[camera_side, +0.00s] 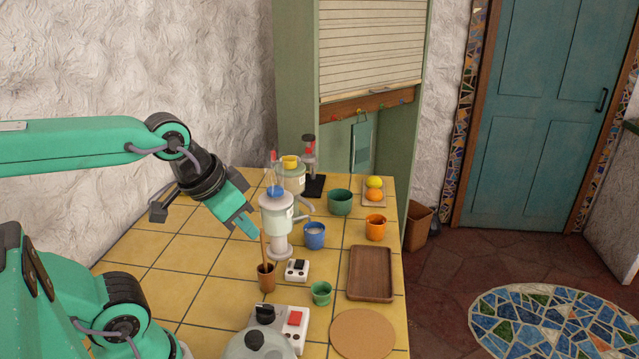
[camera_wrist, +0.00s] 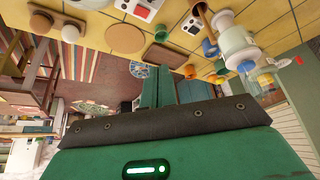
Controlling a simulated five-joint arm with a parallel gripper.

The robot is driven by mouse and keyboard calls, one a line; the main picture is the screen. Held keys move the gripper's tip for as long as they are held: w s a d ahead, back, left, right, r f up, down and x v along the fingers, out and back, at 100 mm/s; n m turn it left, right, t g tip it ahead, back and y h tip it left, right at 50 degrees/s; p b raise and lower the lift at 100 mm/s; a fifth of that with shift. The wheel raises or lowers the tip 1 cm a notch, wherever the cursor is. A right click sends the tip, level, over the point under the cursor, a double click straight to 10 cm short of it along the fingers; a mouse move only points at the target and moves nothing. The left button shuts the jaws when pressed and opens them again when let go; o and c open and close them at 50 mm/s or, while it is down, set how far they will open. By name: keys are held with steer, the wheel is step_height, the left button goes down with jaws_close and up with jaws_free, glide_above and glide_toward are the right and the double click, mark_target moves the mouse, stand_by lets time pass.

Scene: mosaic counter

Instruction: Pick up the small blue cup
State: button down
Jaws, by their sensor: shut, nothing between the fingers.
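The small blue cup (camera_side: 315,236) stands upright on the yellow tiled counter, right of the white machine (camera_side: 277,225). In the wrist view the blue cup (camera_wrist: 209,48) is small, beside the white machine and beyond my fingers. My gripper (camera_side: 252,232) is in the air left of the white machine, pointing down and to the right. Its green fingers (camera_wrist: 158,68) are together with nothing between them. It is apart from the cup.
An orange cup (camera_side: 376,228) and a green cup (camera_side: 340,201) stand near the blue cup. A brown holder with a stick (camera_side: 266,278), a switch box (camera_side: 297,270), a small green cup (camera_side: 321,293) and a wooden tray (camera_side: 370,272) are nearer. The left counter is clear.

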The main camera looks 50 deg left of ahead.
steer(key=c, duration=2.2)
jaws_free()
steer(key=c, duration=0.5)
jaws_free()
steer(key=shift+w, duration=0.1)
steer(key=w+a+f+m+g, duration=0.1)
steer(key=w+a+m+g, duration=0.2)
steer(key=w, duration=0.5)
steer(key=w+a+m, duration=0.4)
steer(key=w, duration=0.3)
steer(key=w+a+f+m+g, duration=0.1)
steer(key=w+a+f+m, duration=0.1)
steer(key=w+a+f, duration=0.1)
steer(key=w+a+f+m, duration=0.2)
steer(key=w+a+f, duration=0.1)
steer(key=f, duration=0.3)
steer(key=w+a+f+m+g, duration=0.1)
steer(key=w+a+f+m, duration=0.1)
steer(key=w+a+f, duration=0.2)
steer(key=shift+w+a+f+m+g, duration=0.1)
steer(key=shift+w+f+m+g, duration=0.2)
steer(key=shift+w, duration=0.15)
